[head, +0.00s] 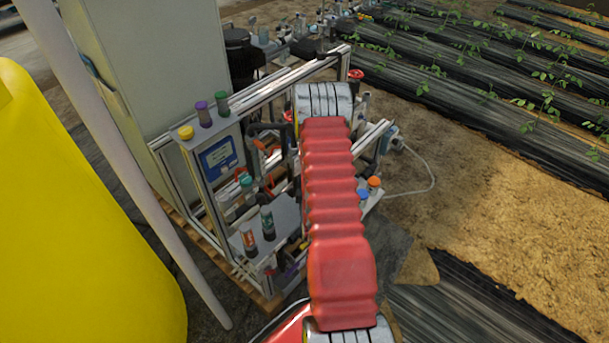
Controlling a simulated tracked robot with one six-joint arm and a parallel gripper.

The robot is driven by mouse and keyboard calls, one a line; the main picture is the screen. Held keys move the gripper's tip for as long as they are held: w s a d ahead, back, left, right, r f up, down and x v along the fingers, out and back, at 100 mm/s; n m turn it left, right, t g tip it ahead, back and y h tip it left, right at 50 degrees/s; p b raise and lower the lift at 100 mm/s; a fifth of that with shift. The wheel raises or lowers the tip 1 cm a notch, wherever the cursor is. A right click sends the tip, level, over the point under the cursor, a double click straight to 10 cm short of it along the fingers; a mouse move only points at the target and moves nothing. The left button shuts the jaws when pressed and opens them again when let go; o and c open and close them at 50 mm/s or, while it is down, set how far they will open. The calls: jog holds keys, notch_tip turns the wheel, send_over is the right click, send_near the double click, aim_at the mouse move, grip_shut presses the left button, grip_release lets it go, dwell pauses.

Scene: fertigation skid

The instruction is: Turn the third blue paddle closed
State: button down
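The fertigation skid, an aluminium-framed rack (206,200), stands in the middle of the head view. My red arm crosses in front of it and hides much of its middle and right side. Small red, orange and dark fittings sit inside the frame, too small to tell apart. I cannot make out a row of blue paddles or say which is the third. A small blue round part (362,194) shows just right of my arm, beside an orange one (374,181). I cannot see my gripper's fingers; the arm's far end is at the rack's top.
A large yellow tank (80,220) and a slanted grey pole (130,170) stand at left. A grey cabinet (150,60) is behind the rack. A red knob (355,75) is near the arm's end. Bare soil (480,210) lies right.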

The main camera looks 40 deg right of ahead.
jog(key=shift+w+d+f, duration=0.1)
jog(key=shift+d, duration=0.15)
dwell(0.6)
jog(key=shift+s+a, duration=0.15)
jog(key=shift+s, duration=0.05)
jog(key=v, duration=1.3)
jog(key=shift+a, duration=0.15)
jog(key=c, duration=2.4)
grip_release()
jog(key=shift+s, duration=0.1)
jog(key=shift+c, duration=0.2)
